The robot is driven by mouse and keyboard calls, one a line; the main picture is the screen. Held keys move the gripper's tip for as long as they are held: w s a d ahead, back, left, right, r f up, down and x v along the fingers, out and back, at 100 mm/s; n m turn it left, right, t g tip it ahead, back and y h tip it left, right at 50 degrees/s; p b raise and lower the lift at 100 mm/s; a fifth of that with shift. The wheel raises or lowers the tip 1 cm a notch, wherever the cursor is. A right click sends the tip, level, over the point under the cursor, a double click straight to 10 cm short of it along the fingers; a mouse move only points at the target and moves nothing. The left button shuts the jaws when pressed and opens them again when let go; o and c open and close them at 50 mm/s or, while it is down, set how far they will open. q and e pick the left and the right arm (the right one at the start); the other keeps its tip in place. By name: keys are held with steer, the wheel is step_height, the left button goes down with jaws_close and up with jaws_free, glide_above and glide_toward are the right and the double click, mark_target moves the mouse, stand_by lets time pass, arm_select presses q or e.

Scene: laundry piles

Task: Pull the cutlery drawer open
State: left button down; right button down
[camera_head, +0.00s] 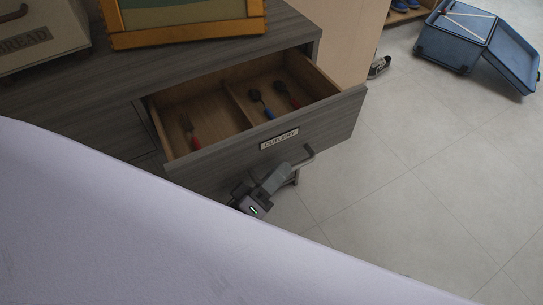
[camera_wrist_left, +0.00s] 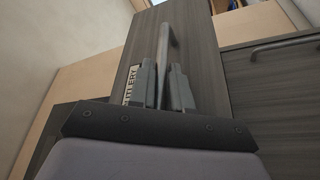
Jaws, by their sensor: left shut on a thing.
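The cutlery drawer (camera_head: 213,113) stands pulled out of the grey wood cabinet, with its inside showing. Its front (camera_head: 335,118) carries a "CUTLERY" label (camera_head: 279,139) and a dark bar handle (camera_head: 309,153). Several utensils with red or blue grips lie in its two visible compartments. My left gripper (camera_head: 282,172) is at the drawer front, shut on the handle. In the left wrist view the fingers (camera_wrist_left: 162,88) stand on either side of the handle bar (camera_wrist_left: 171,40), beside the label (camera_wrist_left: 130,85). My right gripper is not in view.
A bread box (camera_head: 40,40) and an orange-framed picture (camera_head: 182,20) stand on the cabinet top (camera_head: 75,95). An open blue suitcase (camera_head: 455,40) lies on the floor at the upper right. The tiled floor (camera_head: 430,180) right of the drawer is clear. A pale lavender surface hides the lower left.

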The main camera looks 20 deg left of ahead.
arm_select(q)
steer(key=shift+s+d+f, duration=0.1)
steer(key=shift+s+d, duration=0.75)
steer(key=shift+d, duration=0.15)
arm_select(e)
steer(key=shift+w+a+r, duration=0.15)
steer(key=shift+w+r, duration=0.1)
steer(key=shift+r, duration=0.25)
arm_select(q)
steer(key=c, duration=1.4)
jaws_free()
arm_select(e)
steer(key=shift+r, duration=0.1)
